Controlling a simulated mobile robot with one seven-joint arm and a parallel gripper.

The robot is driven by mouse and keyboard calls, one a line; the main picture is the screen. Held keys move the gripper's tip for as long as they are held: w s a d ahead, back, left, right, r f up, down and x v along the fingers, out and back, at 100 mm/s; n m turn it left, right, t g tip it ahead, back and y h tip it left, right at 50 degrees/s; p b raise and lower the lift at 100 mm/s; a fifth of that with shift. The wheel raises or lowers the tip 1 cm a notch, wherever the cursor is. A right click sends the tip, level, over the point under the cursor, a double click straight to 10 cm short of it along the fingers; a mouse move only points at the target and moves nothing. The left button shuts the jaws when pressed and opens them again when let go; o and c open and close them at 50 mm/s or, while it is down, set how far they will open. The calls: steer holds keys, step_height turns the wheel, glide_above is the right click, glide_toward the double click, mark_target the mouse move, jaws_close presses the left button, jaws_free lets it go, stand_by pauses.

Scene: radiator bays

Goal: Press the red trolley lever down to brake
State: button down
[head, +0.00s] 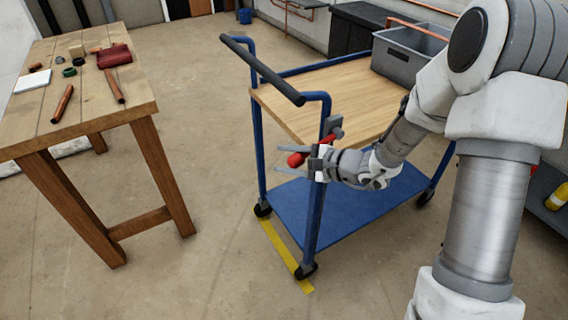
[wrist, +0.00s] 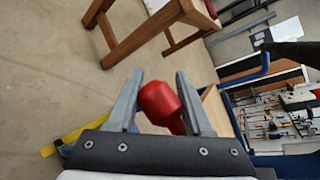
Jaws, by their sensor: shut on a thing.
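The red trolley lever (head: 296,159) sticks out from a dark mount (head: 333,127) on the near post of the blue trolley (head: 340,92). In the head view its rounded end points left and a little downward. My gripper (head: 278,162) reaches in from the right at the lever's height. In the wrist view the lever's red knob (wrist: 160,101) lies between the two grey fingers of my gripper (wrist: 160,76), which are shut on it. The fingers and wrist hide part of the lever's shaft.
A wooden workbench (head: 140,106) with pipes, a red pouch and small parts stands at the left. A grey crate (head: 400,65) sits on the trolley's top. Yellow tape (head: 285,256) marks the floor beside the wheels. Open floor lies between workbench and trolley.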

steer(key=shift+w+d+f+n+h+b, duration=0.15)
steer(key=shift+d+f+n+h+b, duration=0.1)
steer(key=shift+f+b, duration=0.5)
steer(key=shift+w+d+f+n+h+b, duration=0.1)
steer(key=shift+d+f+n+h+b, duration=0.25)
steer(key=shift+b, duration=0.55)
steer(key=shift+a+f, duration=0.1)
steer(key=shift+c, duration=1.5)
jaws_free()
steer(key=shift+r, duration=0.2)
steer(key=p+v, duration=0.3)
steer(key=v, duration=1.4)
steer(key=shift+s+f+p, duration=0.25)
steer(key=shift+s+p, duration=0.1)
